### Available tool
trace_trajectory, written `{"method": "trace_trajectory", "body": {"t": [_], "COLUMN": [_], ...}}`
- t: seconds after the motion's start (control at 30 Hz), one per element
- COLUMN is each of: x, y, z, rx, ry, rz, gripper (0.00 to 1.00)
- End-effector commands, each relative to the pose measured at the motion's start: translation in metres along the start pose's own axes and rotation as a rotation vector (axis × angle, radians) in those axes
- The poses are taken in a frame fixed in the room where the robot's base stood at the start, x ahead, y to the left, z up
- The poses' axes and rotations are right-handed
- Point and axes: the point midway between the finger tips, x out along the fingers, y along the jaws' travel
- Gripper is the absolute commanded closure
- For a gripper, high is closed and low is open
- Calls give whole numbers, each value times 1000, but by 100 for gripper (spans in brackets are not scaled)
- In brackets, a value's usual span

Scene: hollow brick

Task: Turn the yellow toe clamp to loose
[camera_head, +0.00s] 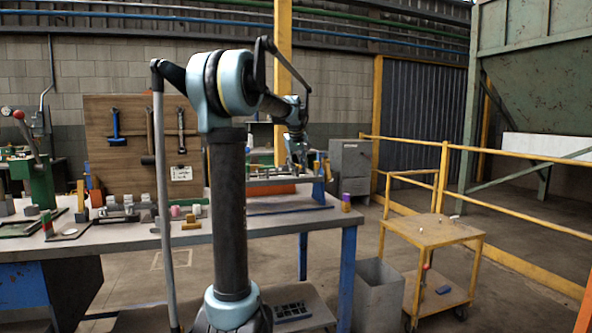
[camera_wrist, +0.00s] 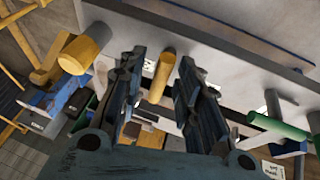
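My gripper (camera_wrist: 160,68) points at a fixture on the workbench, and its two dark fingers stand apart. A yellow rounded lever (camera_wrist: 160,80) shows between the fingers in the wrist view, with a visible gap on each side. A second, larger yellow bent piece with a round end (camera_wrist: 86,48) lies left of the fingers. I cannot tell for certain which yellow part is the toe clamp. In the head view my gripper (camera_head: 297,164) is over the right end of the bench, beside a yellow part (camera_head: 327,168) on a blue upright. The fingertips' contact is too small to tell.
The grey fixture plate (camera_wrist: 225,40) fills the top of the wrist view. A green cylinder (camera_wrist: 278,126) is at its right. The workbench (camera_head: 120,238) holds several small blocks and a green lever press (camera_head: 42,178). A yellow cart (camera_head: 432,232) stands on the right.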

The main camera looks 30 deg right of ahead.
Motion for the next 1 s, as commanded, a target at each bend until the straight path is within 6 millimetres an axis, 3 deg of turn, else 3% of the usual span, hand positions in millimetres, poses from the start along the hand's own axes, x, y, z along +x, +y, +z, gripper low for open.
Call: {"method": "trace_trajectory", "body": {"t": [0.27,0.4,1.0], "x": [1,1,1], "y": [0,0,2], "z": [0,0,0], "rx": [0,0,112], "ry": [0,0,-24], "rz": [0,0,51], "gripper": [69,100,100]}}
